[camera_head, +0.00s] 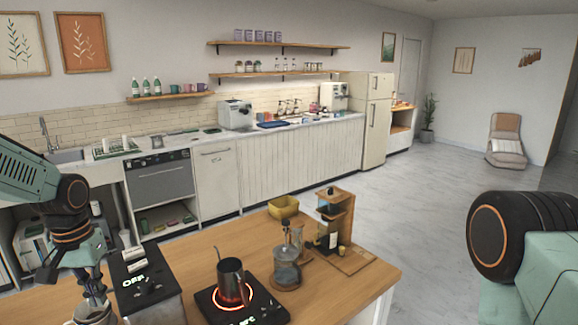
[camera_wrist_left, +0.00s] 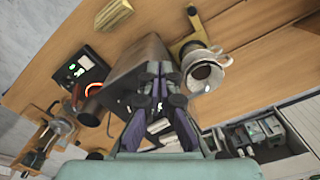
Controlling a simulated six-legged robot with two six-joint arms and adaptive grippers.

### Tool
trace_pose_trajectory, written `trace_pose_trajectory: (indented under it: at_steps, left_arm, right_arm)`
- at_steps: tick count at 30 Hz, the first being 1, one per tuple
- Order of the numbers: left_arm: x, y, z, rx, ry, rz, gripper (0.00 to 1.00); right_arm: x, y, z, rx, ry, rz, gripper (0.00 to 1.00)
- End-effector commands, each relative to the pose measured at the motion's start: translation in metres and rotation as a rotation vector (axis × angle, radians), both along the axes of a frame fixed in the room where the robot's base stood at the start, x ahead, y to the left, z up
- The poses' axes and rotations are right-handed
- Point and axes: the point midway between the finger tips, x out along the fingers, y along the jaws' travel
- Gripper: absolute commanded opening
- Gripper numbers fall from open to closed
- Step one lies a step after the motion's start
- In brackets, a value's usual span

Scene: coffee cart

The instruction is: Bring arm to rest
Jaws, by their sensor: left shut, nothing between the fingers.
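My left gripper (camera_head: 94,288) hangs at the left end of the wooden table in the head view, beside the black box marked OFF (camera_head: 150,290). In the left wrist view its fingers (camera_wrist_left: 160,72) are together with nothing between them, in front of the dark box (camera_wrist_left: 138,58). A glass vessel (camera_head: 95,313) shows just below the gripper in the head view, cut off by the frame edge. In the left wrist view a white cup with dark contents (camera_wrist_left: 203,73) stands right of the fingers, apart from them. My right gripper is out of view; only part of that arm shows.
A dark pitcher (camera_head: 231,283) stands on a glowing hot plate (camera_head: 268,311). The kitchen counter (camera_head: 205,138) runs behind; open floor (camera_head: 430,190) lies right.

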Motion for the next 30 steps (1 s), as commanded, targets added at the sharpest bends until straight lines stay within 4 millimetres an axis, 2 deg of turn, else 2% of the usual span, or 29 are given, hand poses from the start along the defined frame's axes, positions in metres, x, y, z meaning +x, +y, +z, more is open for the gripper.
trace_pose_trajectory:
  at_steps: [7, 11, 14, 15, 17, 21, 25, 30]
  left_arm:
    - [-0.017, -0.05, -0.063, -0.039, -0.006, -0.051, 0.0]
    - [-0.041, -0.082, -0.104, -0.066, -0.007, -0.074, 0.0]
    - [-0.073, -0.111, -0.142, -0.086, -0.003, -0.086, 0.0]
    - [-0.09, -0.123, -0.157, -0.092, -0.001, -0.088, 0.0]
    - [-0.116, -0.138, -0.177, -0.098, 0.0, -0.089, 0.0]
    - [-0.181, -0.163, -0.212, -0.094, 0.006, -0.087, 0.0]
    - [-0.237, -0.173, -0.228, -0.068, 0.011, -0.086, 0.0]
    - [-0.298, -0.175, -0.231, -0.017, 0.016, -0.096, 0.0]
  right_arm:
    - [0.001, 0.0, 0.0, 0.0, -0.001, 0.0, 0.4]
    - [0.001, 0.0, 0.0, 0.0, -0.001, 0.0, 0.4]
    - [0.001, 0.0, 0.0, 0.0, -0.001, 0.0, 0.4]
    - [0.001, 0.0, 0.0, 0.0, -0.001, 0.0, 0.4]
    - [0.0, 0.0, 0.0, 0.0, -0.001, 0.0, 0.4]
    - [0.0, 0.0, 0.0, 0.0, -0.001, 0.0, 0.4]
    - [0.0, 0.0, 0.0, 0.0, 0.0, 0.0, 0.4]
    - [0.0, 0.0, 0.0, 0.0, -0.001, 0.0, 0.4]
